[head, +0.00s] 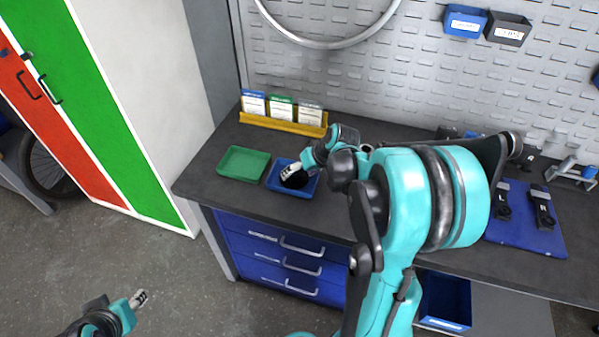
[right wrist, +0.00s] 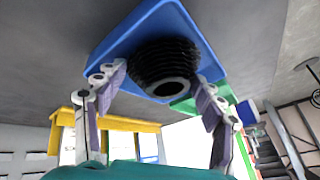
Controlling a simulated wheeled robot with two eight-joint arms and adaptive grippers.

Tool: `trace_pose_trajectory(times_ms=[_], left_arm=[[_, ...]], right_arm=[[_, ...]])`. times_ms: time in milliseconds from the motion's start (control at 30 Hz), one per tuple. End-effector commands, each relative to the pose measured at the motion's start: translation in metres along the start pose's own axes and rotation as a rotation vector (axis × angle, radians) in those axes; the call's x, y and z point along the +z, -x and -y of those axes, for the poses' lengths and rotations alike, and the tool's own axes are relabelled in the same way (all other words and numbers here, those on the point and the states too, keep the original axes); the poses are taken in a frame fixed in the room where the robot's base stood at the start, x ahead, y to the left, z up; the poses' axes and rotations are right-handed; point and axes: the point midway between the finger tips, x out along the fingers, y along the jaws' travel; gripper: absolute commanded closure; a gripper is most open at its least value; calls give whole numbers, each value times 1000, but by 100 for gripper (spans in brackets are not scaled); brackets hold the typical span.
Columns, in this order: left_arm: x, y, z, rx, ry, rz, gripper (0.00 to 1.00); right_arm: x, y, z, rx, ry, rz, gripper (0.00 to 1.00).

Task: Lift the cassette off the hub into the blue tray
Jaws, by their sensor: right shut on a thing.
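The black ribbed cassette (right wrist: 163,62) is between the two fingers of my right gripper (right wrist: 160,92) in the right wrist view. That gripper is shut on it. In the head view the right gripper (head: 291,167) points down at the small blue tray (head: 272,183), with the dark cassette (head: 296,181) partly hidden under it. The blue tray (right wrist: 125,42) lies behind the cassette in the wrist view; I cannot tell whether the cassette touches its floor. My left gripper (head: 141,298) is low at the left over the floor, its jaw opening unclear. The hub is not identifiable.
A green tray (head: 242,164) stands just left of the blue one. A yellow card holder (head: 283,124) is behind them. A blue mat (head: 525,225) with black tools lies at the right of the bench. My right arm covers the bench's middle.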

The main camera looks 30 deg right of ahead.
Motion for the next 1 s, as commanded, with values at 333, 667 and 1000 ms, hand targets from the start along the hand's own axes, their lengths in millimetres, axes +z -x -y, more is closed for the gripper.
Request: trace_pose_trajectory(times_ms=[333, 667, 1000], left_arm=[[2, -2, 0, 0, 0, 0, 60], [4, -5, 0, 0, 0, 0, 60], [4, -5, 0, 0, 0, 0, 60]], right_arm=[[1, -3, -1, 0, 0, 0, 91], [3, -6, -2, 0, 0, 0, 91], [4, -7, -2, 0, 0, 0, 18]])
